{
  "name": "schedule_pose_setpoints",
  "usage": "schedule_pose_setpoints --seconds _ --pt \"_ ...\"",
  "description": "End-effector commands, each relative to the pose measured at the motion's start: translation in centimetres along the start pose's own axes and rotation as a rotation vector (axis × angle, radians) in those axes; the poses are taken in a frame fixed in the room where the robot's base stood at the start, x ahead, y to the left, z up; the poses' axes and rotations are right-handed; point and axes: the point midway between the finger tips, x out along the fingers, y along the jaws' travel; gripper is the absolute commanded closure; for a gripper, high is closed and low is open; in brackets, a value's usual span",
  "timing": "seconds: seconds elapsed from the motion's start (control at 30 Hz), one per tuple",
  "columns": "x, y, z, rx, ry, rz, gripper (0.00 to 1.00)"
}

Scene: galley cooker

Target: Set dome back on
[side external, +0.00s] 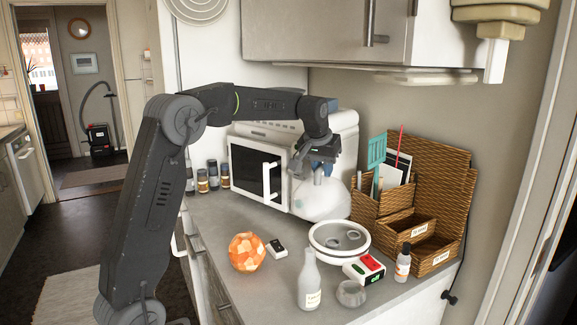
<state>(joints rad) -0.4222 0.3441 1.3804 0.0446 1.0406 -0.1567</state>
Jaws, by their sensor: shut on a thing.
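The dome (322,203) is a pale, rounded lid in the side external view, in front of the right end of the white oven. My gripper (319,172) points down at the top of the dome and is shut on it. The fingertips are small and dark here, and the exact grip on the dome's top is hard to make out. The round cooker base (314,247) has a white rim and stands open on the counter, in front of the dome and slightly right. Grey round shapes show inside it. I cannot tell whether the dome touches the counter.
The white oven (257,170) stands behind. Wicker organisers (425,185) stand at right. An orange faceted ball (247,252) sits left.

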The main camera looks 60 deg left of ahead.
Motion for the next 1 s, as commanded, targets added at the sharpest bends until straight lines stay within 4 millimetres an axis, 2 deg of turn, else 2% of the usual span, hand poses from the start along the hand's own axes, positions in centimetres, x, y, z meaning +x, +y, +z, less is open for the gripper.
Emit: schedule_pose_setpoints --seconds 0.03,0.1,0.3,0.47,1.0 --pt "0.3 1.6 -0.3 0.015 0.002 0.002 1.00" --pt "0.7 3.2 -0.7 0.026 0.007 0.003 1.00" --pt "1.1 5.4 -1.0 0.040 0.014 0.002 1.00" --pt "1.8 5.5 -0.7 0.040 0.012 0.001 1.00" --pt "6.1 5.3 1.0 0.039 0.014 0.000 1.00"
